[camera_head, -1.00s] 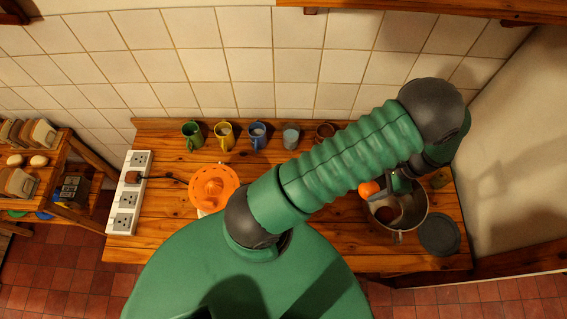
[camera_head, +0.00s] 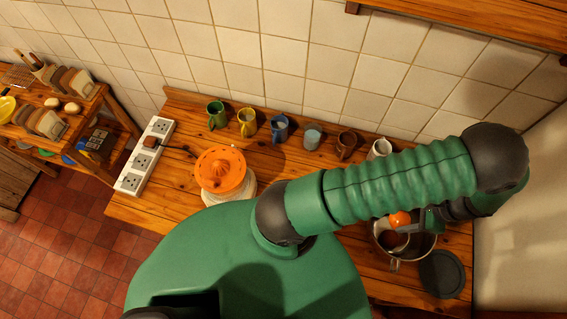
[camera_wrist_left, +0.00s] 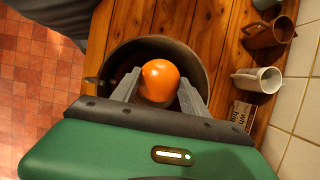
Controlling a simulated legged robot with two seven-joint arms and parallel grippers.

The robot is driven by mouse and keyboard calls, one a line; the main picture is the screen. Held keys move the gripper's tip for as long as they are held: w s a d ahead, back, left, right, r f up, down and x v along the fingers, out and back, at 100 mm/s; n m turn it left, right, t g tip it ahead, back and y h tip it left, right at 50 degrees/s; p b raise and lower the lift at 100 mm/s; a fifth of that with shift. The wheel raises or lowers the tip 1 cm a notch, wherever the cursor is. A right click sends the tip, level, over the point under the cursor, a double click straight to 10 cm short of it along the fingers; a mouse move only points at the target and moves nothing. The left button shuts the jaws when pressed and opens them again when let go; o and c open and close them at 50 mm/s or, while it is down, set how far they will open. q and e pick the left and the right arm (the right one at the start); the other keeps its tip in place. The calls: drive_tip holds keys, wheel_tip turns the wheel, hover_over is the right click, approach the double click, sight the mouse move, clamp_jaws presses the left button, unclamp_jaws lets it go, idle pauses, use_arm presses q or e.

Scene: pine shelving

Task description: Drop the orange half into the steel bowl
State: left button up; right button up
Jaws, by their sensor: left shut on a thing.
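The orange half (camera_head: 400,219) is a bright, rounded piece held over the steel bowl (camera_head: 377,241). My left gripper (camera_head: 404,226) is shut on it; my arm partly covers the bowl in the head view. In the left wrist view, the orange half (camera_wrist_left: 158,78) sits between the two grey fingers of my left gripper (camera_wrist_left: 157,90). The round rim of the steel bowl (camera_wrist_left: 205,68) shows around and behind it. The gap between the orange half and the bowl's bottom is hard to judge. My right gripper is not in view.
A row of mugs, including a brown mug (camera_head: 346,145) and a white mug (camera_head: 379,149), stands along the tiled wall. An orange juicer (camera_head: 222,168) and a white power strip (camera_head: 146,156) are on the left. A dark round disc (camera_head: 443,274) lies right of the bowl.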

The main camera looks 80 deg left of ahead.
use_arm(q)
drive_tip(key=shift+a+f+b, duration=0.1)
drive_tip(key=shift+f+b, duration=0.2)
drive_tip(key=shift+f, duration=0.55)
drive_tip(key=shift+w, duration=0.1)
drive_tip(key=o, duration=0.9)
drive_tip(key=shift+d, duration=0.2)
drive_tip(key=o, duration=0.5)
drive_tip(key=shift+s+r, duration=0.1)
drive_tip(key=shift+s, duration=0.1)
drive_tip(key=shift+c, duration=0.2)
drive_tip(key=shift+o, duration=0.4)
drive_tip(key=shift+a, duration=0.1)
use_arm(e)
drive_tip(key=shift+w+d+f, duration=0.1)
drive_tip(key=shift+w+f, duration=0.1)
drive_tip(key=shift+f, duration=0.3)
use_arm(q)
drive_tip(key=shift+w, duration=0.15)
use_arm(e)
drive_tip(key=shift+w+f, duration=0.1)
